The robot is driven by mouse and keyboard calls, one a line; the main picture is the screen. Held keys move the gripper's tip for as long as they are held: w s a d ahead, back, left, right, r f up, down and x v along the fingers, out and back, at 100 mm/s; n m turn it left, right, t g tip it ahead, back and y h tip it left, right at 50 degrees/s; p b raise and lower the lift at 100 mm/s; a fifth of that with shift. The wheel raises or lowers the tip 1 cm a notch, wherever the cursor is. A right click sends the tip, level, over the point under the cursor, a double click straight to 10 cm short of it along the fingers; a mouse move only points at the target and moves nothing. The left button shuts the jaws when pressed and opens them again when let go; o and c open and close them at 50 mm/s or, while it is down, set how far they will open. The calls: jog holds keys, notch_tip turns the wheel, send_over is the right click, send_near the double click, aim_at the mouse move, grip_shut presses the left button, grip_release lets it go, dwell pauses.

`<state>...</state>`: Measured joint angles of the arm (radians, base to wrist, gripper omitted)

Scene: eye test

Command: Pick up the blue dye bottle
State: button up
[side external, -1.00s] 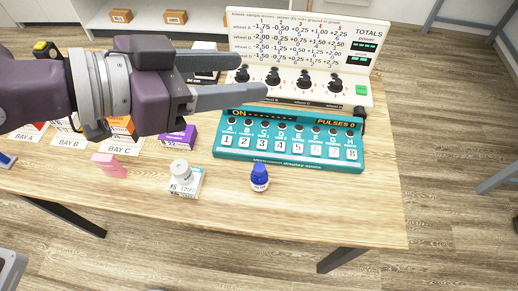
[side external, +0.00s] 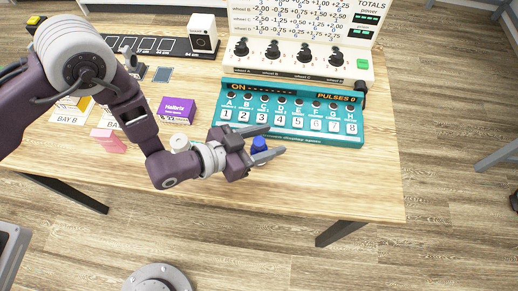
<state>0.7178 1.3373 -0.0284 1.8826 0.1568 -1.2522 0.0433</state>
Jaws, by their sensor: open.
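The small blue dye bottle (side external: 259,145) stands on the wooden table in front of the teal panel. Its lower part and label are hidden behind my gripper's near finger. My gripper (side external: 270,143) is open, its two fingers pointing right. The fingers appear on either side of the bottle in this view, one beyond it and one in front. I cannot tell whether they touch it or how high they are above the table.
The teal panel (side external: 290,138) with numbered keys lies just behind the bottle. A white-capped bottle (side external: 180,142) is left of my gripper, partly hidden. A purple box (side external: 176,110) and pink block (side external: 108,140) stand further left. The table (side external: 340,180) is clear to the front right.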

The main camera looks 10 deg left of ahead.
jog(key=shift+w+d+f, duration=0.15)
jog(key=shift+w+d, duration=0.05)
jog(key=shift+d, duration=0.05)
grip_shut()
